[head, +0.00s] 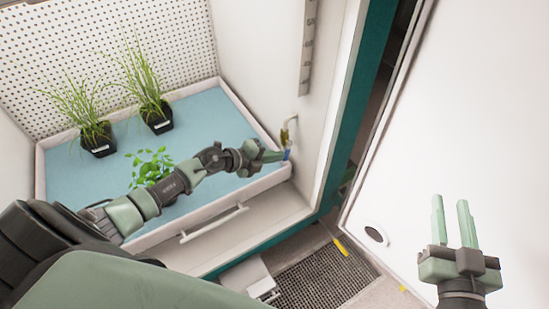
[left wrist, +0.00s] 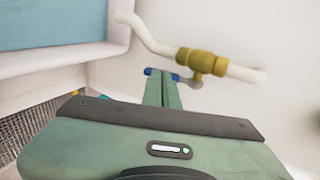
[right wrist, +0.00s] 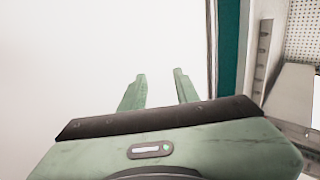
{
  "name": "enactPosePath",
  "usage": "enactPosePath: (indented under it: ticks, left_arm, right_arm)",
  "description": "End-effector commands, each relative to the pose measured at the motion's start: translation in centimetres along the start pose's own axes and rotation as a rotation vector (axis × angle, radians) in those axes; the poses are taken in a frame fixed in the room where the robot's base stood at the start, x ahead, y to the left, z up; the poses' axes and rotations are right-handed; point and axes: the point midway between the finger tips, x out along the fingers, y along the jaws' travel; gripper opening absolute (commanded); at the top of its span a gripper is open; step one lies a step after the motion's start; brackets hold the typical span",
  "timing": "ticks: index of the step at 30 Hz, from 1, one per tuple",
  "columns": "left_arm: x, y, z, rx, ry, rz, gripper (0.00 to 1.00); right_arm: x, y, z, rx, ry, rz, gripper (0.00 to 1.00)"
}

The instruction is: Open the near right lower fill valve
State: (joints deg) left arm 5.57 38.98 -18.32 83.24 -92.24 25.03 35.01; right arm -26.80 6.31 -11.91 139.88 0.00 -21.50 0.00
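The fill valve is a brass body (left wrist: 202,62) on a white pipe (left wrist: 148,36) in the left wrist view. Its blue lever (left wrist: 149,71) runs left from the stem below the body, roughly along the pipe there. In the head view the brass valve (head: 285,133) and blue lever (head: 287,155) are at the tray's right corner. My left gripper (head: 272,157) is at the lever; its fingertips (left wrist: 162,76) are together and cover the lever's middle. Whether they touch it I cannot tell. My right gripper (head: 452,205) is open and empty before a white panel; it also shows in the right wrist view (right wrist: 160,80).
A tray (head: 237,205) with a blue surface holds two grassy potted plants (head: 97,138) (head: 158,116) and a leafy plant (head: 150,168) close to my left arm. The chamber wall (head: 335,90) stands right of the valve.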

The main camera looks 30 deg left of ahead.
Motion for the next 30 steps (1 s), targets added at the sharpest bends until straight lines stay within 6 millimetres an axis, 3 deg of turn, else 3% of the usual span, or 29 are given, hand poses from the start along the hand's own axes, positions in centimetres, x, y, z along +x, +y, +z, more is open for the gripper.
enactPosePath:
  ticks: [8, 18, 22, 30]
  left_arm:
    - [0.3, 0.5, 0.0, 0.000, 0.001, -0.042, 0.00]
    - [0.6, 0.6, 0.0, 0.000, -0.002, -0.094, 0.00]
    - [0.9, 0.7, 0.1, -0.002, -0.003, -0.116, 0.00]
    - [1.2, 0.6, 0.1, 0.001, -0.004, -0.115, 0.00]
  right_arm:
    - [-0.7, -0.8, -6.3, 0.010, 0.353, -0.019, 0.31]
    - [-5.1, -1.6, -12.9, 0.029, 0.784, -0.039, 0.31]
    - [-6.9, -1.7, -14.5, 0.036, 0.904, -0.044, 0.31]
    - [-5.1, -1.6, -13.3, 0.029, 0.785, -0.039, 0.31]
